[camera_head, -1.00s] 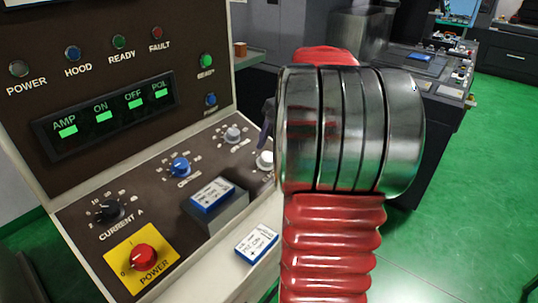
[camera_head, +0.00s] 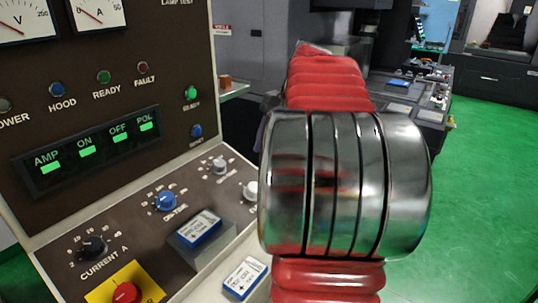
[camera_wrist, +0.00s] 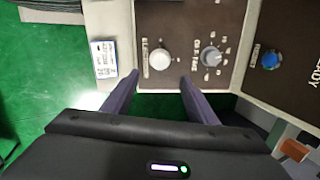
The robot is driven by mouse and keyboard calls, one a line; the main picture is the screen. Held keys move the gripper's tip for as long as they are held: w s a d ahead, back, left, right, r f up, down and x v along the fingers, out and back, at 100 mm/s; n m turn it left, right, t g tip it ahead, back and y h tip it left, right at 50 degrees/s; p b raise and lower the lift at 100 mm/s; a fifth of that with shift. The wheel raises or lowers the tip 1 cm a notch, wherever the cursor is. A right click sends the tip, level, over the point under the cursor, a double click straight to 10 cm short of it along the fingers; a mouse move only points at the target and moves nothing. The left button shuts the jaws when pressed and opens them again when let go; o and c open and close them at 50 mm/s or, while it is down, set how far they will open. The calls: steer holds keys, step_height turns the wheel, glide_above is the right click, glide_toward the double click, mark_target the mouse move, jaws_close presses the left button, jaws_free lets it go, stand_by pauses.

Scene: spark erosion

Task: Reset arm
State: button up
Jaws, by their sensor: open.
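My gripper (camera_wrist: 160,78) shows in the wrist view with its two dark fingers apart and nothing between them. The fingers point toward a control panel (camera_wrist: 190,14), with a white knob (camera_wrist: 160,59) just beyond the tips and a grey knob (camera_wrist: 211,56) to its right. I cannot tell how far the tips are from the panel.
A blue and white box (camera_head: 244,278) lies on the console ledge, and another (camera_head: 199,228) sits on a dark block. A red power knob (camera_head: 125,292) and a blue knob (camera_head: 165,201) are on the panel. Green floor (camera_head: 490,180) is open at the right.

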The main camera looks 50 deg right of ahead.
stand_by(0.4)
steer(key=a+f+n+h, duration=0.15)
steer(key=a+n, duration=0.65)
steer(key=a, duration=1.3)
steer(key=s+a+f+n, duration=0.4)
steer(key=a+n, duration=0.1)
steer(key=a, duration=0.3)
steer(key=s+a+f+n+t, duration=0.1)
steer(key=s+a+f+n, duration=0.3)
steer(key=a, duration=0.4)
steer(key=shift+n+t, duration=0.3)
steer(key=shift+n, duration=0.5)
steer(key=shift+s+a+f+y, duration=0.1)
steer(key=shift+y, duration=0.15)
